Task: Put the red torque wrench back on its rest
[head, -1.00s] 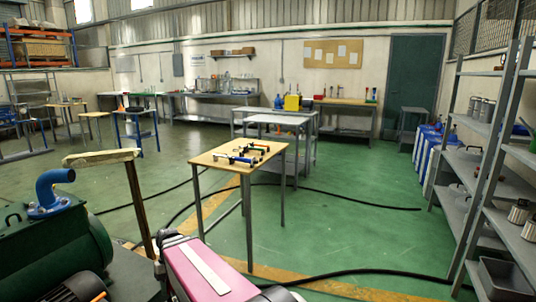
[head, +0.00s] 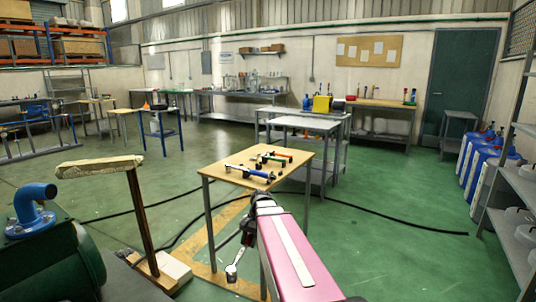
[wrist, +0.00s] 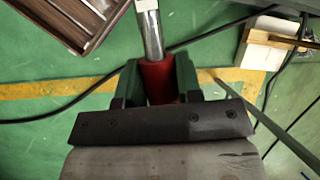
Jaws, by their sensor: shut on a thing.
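My gripper (wrist: 158,78) is shut on the red handle of the torque wrench (wrist: 157,88), and its bright metal shaft (wrist: 150,35) points away from the jaws in the wrist view. In the head view my gripper (head: 247,236) is low in the middle, in front of the small wooden-topped table (head: 222,172). The wrench's metal end (head: 232,270) hangs below it, while its red grip is hidden there. On the table, tools with blue (head: 263,175), green (head: 273,158) and red (head: 283,154) parts lie on dark supports. Which support is the red wrench's rest is too small to tell.
A post with a wooden crosspiece (head: 100,164) and a blue-flanged green machine (head: 45,255) stand at left. Black cable (head: 390,220) crosses the floor. A grey table (head: 310,124) stands behind, with blue containers (head: 485,155) and shelving (head: 515,195) at right.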

